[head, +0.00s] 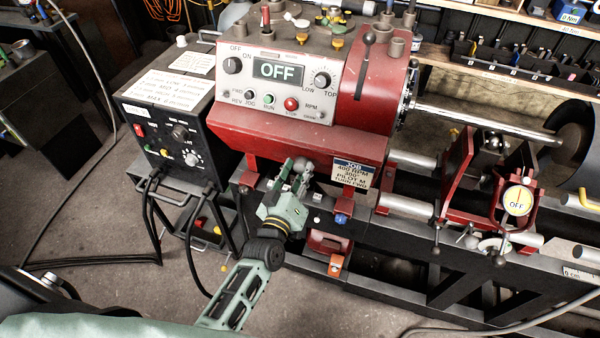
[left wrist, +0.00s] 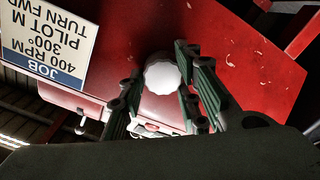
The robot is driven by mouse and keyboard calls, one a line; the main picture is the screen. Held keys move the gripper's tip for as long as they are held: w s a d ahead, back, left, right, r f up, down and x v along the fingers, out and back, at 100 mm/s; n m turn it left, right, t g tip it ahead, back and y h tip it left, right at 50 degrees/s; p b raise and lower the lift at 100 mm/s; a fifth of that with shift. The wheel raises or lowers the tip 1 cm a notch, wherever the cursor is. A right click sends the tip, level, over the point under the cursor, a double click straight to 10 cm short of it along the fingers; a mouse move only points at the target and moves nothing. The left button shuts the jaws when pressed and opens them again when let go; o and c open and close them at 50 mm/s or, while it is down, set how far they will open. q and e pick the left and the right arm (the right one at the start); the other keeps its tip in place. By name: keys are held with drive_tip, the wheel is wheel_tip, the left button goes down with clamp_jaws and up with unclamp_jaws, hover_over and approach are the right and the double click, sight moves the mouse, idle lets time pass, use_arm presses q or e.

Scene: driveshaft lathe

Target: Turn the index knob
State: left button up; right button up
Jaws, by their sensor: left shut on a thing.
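The index knob (left wrist: 162,76) is a pale, scalloped round knob on the underside of the red lathe headstock. In the left wrist view it sits between the green fingers of my left gripper (left wrist: 165,95). In the head view my left gripper (head: 295,177) reaches up from below to the headstock's lower edge and is shut on the knob. The knob is mostly hidden there by the fingers. My right gripper is in neither view.
A white and blue job card (head: 351,173) hangs just right of my left gripper; it reads 400 RPM, 300°, PILOT M, TURN FWD. The control panel (head: 278,77) display reads OFF. A black control box (head: 168,117) with cables stands left. The lathe bed (head: 470,265) runs right.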

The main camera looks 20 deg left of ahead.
use_arm(q)
drive_tip(key=shift+d+r, duration=0.1)
drive_tip(key=o, duration=1)
drive_tip(key=shift+o, duration=0.3)
drive_tip(key=shift+d, duration=0.1)
drive_tip(key=s, duration=1.2)
drive_tip(key=shift+a, duration=0.25)
